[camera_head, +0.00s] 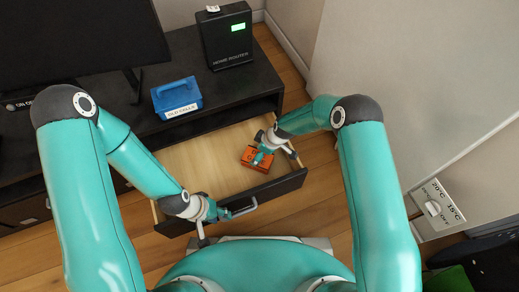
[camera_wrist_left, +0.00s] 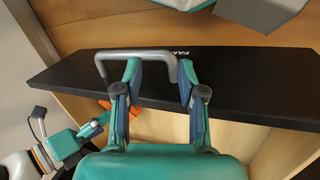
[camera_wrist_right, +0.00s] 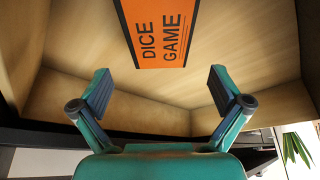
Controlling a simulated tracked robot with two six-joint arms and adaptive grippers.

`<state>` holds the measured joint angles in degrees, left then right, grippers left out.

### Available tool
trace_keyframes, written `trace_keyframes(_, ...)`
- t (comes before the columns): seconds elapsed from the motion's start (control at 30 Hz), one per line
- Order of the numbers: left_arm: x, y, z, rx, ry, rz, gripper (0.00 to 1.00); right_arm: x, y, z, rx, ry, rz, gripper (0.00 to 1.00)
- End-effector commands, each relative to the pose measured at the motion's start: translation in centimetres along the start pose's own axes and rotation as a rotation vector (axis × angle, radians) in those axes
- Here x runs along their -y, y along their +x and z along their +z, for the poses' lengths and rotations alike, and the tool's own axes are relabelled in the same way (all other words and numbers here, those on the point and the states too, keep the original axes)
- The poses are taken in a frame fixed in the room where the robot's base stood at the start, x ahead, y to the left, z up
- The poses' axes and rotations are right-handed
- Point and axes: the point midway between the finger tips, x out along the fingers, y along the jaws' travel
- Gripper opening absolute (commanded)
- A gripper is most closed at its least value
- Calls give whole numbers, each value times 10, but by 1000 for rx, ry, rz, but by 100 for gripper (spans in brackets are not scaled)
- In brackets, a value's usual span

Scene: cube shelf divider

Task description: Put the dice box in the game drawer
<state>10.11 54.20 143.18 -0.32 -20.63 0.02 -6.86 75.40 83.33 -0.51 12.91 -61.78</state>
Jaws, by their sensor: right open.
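The orange dice box (camera_head: 250,155), marked DICE GAME, lies inside the open game drawer (camera_head: 198,160), towards its right end. In the right wrist view the box (camera_wrist_right: 162,32) appears flat on the drawer's wooden bottom, past the fingertips. My right gripper (camera_head: 262,152) is over the drawer at the box; its fingers (camera_wrist_right: 160,85) are spread with nothing between them. My left gripper (camera_head: 226,212) is at the drawer's front. In the left wrist view its fingers (camera_wrist_left: 157,75) are apart, beside the grey handle (camera_wrist_left: 140,51); I cannot tell whether they touch it.
A black cabinet (camera_head: 118,135) stands behind the drawer. On it are a blue labelled box (camera_head: 177,95), a black router (camera_head: 227,40) and a monitor (camera_head: 75,45). A white wall panel with a dial (camera_head: 436,208) is at the right. Wooden floor (camera_head: 310,205) lies right of the drawer.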

Motion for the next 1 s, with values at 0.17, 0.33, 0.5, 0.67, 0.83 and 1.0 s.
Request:
trace_keyframes(0.17,-5,-15,0,1,0,0,40,-2,-47,-2,-2,2,3,100)
trace_keyframes(0.33,-8,-24,0,1,0,0,40,-1,-80,-1,-1,1,2,100)
trace_keyframes(0.5,-10,-28,0,1,0,0,40,-1,-101,0,-1,1,0,100)
trace_keyframes(0.67,-10,-29,0,1,0,0,40,-1,-109,0,-1,1,0,100)
trace_keyframes(0.83,-10,-29,0,1,0,0,40,0,-109,0,0,1,-1,100)
trace_keyframes(1.0,-10,-29,0,1,0,0,40,0,-108,0,0,5,-1,100)
